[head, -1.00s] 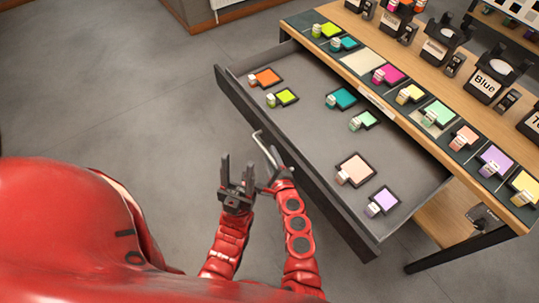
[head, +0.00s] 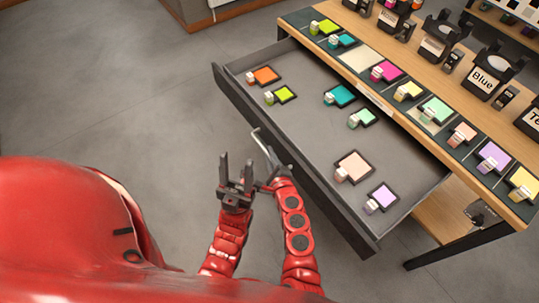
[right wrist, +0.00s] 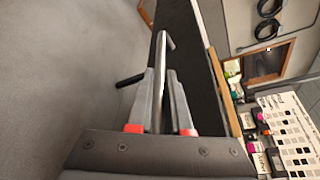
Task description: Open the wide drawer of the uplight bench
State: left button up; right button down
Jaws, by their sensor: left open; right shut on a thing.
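The wide drawer (head: 290,125) of the uplight bench (head: 440,110) stands pulled far out, its grey inside showing. Several coloured filter cards with small pale tags lie in it. My right gripper (head: 268,180) is at the drawer's front, shut on the metal bar handle (head: 261,142). In the right wrist view the handle (right wrist: 163,60) rises between the two fingers of the right gripper (right wrist: 161,85). My left gripper (head: 236,170) is open and empty, just left of the right one, in front of the drawer.
Several filter cards lie in a row along the bench's front edge. Black lamp holders, one labelled Blue (head: 490,75), stand behind them. A lower wooden shelf (head: 445,215) and dark leg show at the right. The grey floor (head: 110,85) left of the drawer is clear.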

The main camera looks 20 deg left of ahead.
aim_at(283, 155)
dwell(0.8)
jog(key=w+d, duration=0.2)
jog(key=w, duration=0.1)
jog(key=shift+w+d+f, duration=0.1)
jog(key=shift+w+d, duration=0.15)
jog(key=shift+d, duration=0.15)
jog(key=c, duration=0.8)
grip_release()
jog(key=shift+c, duration=0.2)
jog(key=shift+s, duration=0.15)
